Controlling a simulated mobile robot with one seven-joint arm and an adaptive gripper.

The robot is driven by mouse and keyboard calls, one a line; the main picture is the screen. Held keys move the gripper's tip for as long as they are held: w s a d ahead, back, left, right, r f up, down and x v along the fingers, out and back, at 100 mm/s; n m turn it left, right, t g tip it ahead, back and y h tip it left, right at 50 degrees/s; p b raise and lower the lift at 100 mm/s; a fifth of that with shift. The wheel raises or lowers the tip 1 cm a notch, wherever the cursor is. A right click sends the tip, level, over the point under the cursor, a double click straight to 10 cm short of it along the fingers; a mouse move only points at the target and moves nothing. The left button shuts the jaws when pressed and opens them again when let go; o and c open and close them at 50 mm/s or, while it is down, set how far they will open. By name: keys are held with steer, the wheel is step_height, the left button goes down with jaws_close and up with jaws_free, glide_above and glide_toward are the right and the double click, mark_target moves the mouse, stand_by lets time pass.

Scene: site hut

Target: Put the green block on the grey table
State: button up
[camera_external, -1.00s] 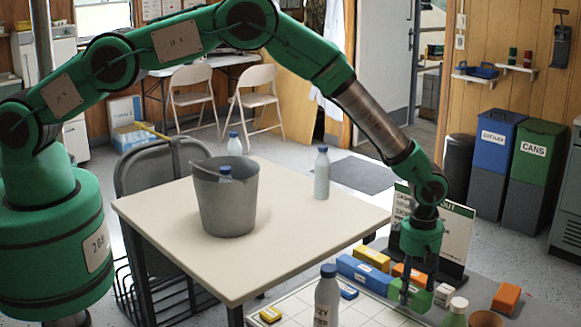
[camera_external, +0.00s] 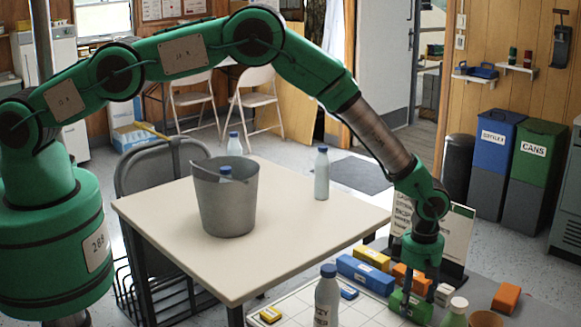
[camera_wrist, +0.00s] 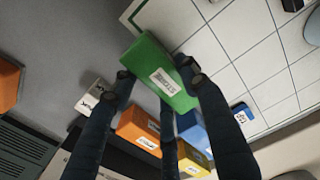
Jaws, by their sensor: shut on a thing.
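My gripper (camera_external: 413,293) points down over the grey table (camera_external: 535,308) at the lower right of the external view. It is shut on the green block (camera_external: 409,309). In the wrist view the green block (camera_wrist: 158,70) with a white label sits between the dark fingers of my gripper (camera_wrist: 157,82). The block overlaps the edge of the white gridded sheet (camera_wrist: 230,48) in that view. I cannot tell whether its underside touches the surface. The grey table also shows in the wrist view (camera_wrist: 60,60) as a bare dark area.
Close to my gripper are a blue block (camera_external: 365,274), a yellow block (camera_external: 371,257), orange blocks (camera_external: 506,297), a small white block (camera_external: 443,294) and bottles (camera_external: 327,300). The cream table (camera_external: 285,240) beside them holds a bucket (camera_external: 225,205) and bottles.

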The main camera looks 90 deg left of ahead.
mark_target(415, 298)
steer(key=shift+f, duration=0.15)
steer(key=o, duration=1.2)
steer(key=shift+o, duration=0.2)
steer(key=shift+r, duration=0.25)
step_height(415, 298, up, 12)
steer(key=shift+w, duration=0.1)
stand_by(0.4)
